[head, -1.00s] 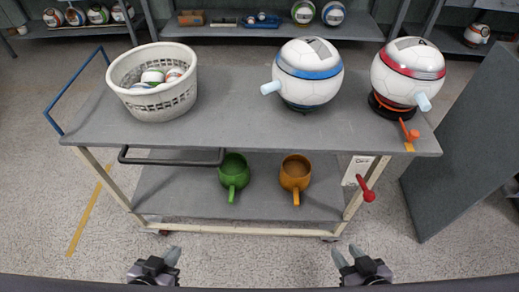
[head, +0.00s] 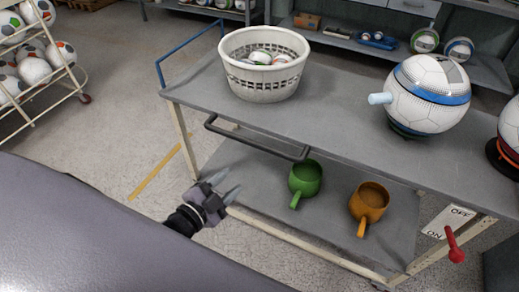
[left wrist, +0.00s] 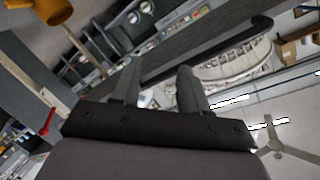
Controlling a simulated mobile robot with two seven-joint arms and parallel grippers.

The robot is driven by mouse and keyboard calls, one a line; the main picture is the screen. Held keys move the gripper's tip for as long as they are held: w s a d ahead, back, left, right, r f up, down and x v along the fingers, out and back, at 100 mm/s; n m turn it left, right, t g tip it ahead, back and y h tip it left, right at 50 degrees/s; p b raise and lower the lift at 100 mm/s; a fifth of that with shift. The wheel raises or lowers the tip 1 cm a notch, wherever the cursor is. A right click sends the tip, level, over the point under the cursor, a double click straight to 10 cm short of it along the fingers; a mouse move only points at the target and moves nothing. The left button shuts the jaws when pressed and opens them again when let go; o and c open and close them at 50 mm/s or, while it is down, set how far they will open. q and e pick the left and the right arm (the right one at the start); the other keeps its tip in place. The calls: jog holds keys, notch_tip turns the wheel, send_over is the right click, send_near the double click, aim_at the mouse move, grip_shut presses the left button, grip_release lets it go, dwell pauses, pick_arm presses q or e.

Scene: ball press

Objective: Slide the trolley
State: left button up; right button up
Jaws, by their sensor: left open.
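The grey two-shelf trolley (head: 330,117) stands in front of me, running from the upper left to the lower right of the head view. A dark handle bar (head: 255,140) is fixed along its near side; the bar also shows in the left wrist view (left wrist: 225,42). A blue rail (head: 188,52) stands at its far left end. My left gripper (head: 228,192) is open and empty, low in front of the trolley's left part, below and left of the bar and apart from it. My right gripper is out of view.
A white basket (head: 262,88) of balls and a blue-banded ball (head: 428,97) stand on the trolley top; another ball (head: 510,130) is at the right edge. A green mug (head: 305,180) and an orange mug (head: 369,203) are on the lower shelf. A red lever (head: 454,247) sticks out beside an ON/OFF label. A ball rack (head: 35,85) stands left.

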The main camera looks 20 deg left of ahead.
pick_arm(q)
jog(key=w+r+m+t+h+b, duration=0.1)
jog(key=w+r+m+h+b, duration=0.1)
jog(key=w+m, duration=0.4)
jog(key=w+d+r+m+t+h+b, duration=0.1)
jog(key=w+r+m+h+b, duration=0.1)
jog(key=w+m, duration=0.4)
jog(key=shift+w+d+m+h, duration=0.2)
jog(key=shift+w+m+h, duration=0.2)
jog(key=shift+w+h, duration=0.35)
jog(key=shift+s+r, duration=0.1)
jog(key=shift+r+t, duration=0.1)
jog(key=shift+t, duration=0.2)
grip_shut()
